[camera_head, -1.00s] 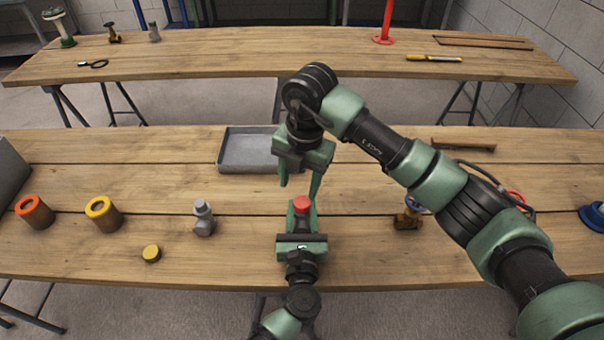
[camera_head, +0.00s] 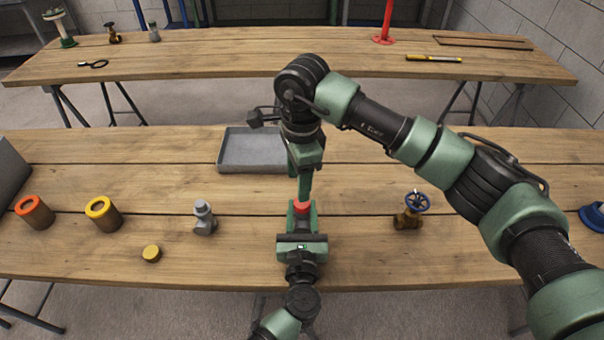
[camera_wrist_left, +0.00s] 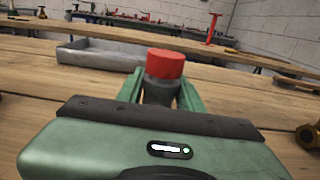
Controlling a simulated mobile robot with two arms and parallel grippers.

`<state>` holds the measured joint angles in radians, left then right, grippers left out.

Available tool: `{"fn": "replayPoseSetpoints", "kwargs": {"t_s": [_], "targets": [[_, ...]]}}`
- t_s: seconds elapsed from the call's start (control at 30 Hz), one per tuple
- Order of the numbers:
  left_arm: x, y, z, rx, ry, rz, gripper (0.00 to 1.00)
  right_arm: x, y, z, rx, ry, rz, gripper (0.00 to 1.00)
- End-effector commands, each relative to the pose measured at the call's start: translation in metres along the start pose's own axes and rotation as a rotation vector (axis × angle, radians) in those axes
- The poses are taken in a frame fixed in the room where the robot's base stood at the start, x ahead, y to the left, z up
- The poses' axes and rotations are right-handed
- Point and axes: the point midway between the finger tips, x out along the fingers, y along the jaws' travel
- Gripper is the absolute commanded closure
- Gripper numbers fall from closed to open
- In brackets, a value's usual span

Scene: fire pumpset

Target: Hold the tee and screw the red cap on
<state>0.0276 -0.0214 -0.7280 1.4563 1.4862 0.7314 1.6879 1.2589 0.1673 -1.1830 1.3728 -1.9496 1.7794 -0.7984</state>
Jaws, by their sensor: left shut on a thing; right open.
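The red cap (camera_head: 302,206) sits on top of the tee, straight above my left gripper's jaws. The dark grey tee (camera_wrist_left: 160,91) shows under the cap in the left wrist view; most of it is hidden by my left gripper. My left gripper (camera_head: 301,222) is shut on the tee, one green finger on each side (camera_wrist_left: 158,92). My right gripper (camera_head: 304,196) points down right over the cap. In the head view its fingers overlap the cap's top edge and line up one behind the other. I cannot tell whether they touch the cap. No right finger shows in the left wrist view.
A grey tray (camera_head: 252,150) lies behind the grippers. A grey fitting (camera_head: 203,217), a yellow cap (camera_head: 151,253), and yellow-topped (camera_head: 103,213) and orange-topped (camera_head: 35,212) cylinders stand left. A brass valve (camera_head: 408,219) with a blue handwheel stands right. The wood between is clear.

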Motion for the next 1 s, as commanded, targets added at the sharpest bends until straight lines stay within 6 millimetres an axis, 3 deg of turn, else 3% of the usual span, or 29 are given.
{"fn": "replayPoseSetpoints", "kwargs": {"t_s": [0.4,0.6,0.8,1.0], "targets": [[0.0003,0.0001,0.0008,0.000,-0.002,0.000,1.00,-0.0052,-0.0006,-0.0042,-0.956,0.009,0.023,0.48],[0.0003,0.0001,0.0008,0.000,-0.002,0.000,1.00,-0.0071,-0.0003,-0.0062,-1.352,0.005,0.037,0.48],[0.0003,0.0000,0.0008,0.000,-0.002,0.000,1.00,-0.0082,-0.0003,-0.0074,-1.581,0.000,0.045,0.48],[0.0003,0.0000,0.0009,0.000,-0.002,0.000,1.00,-0.0082,-0.0002,-0.0076,-1.642,-0.002,0.046,0.48]]}}
